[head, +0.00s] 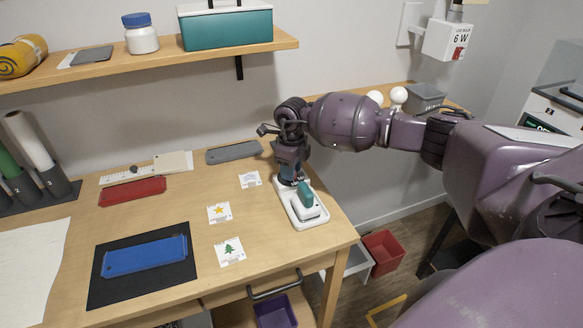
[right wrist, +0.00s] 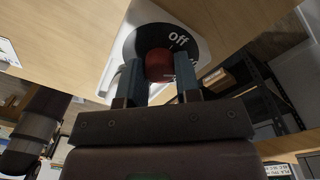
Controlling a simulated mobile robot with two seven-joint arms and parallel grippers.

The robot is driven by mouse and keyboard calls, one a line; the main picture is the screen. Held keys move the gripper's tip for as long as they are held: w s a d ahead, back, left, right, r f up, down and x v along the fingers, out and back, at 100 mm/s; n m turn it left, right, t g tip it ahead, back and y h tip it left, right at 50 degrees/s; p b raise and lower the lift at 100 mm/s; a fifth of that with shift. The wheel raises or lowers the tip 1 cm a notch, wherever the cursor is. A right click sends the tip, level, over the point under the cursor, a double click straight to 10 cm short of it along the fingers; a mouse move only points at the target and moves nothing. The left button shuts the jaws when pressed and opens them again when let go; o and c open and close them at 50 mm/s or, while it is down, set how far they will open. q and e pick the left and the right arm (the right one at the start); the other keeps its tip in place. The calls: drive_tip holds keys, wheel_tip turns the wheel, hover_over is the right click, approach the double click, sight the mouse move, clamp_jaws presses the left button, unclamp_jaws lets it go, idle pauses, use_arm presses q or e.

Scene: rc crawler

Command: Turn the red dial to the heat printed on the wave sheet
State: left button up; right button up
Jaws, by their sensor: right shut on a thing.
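The red dial (right wrist: 158,64) sits on a black round plate (right wrist: 184,42) marked "off" in the right wrist view. My right gripper (right wrist: 160,74) points at it, with one finger on each side, shut on the dial. In the head view my right gripper (head: 291,176) reaches down to the back of the white base (head: 290,212) and hides the dial. A small white sheet (head: 250,179) lies left of it; its print is too small to read and may be the wave sheet. My left gripper is out of view.
A teal-handled iron (head: 306,199) rests on the front of the base. A star sheet (head: 218,212) and a tree sheet (head: 230,250) lie to the left. A blue plate (head: 145,256) lies on a black mat (head: 103,290). A grey plate (head: 233,152) lies behind.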

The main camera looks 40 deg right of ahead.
idle(0.3)
drive_tip(key=o, duration=0.9)
drive_tip(key=r, duration=1.1)
drive_tip(key=shift+w+d, duration=0.1)
drive_tip(key=shift+d, duration=0.1)
drive_tip(key=shift+f, duration=0.1)
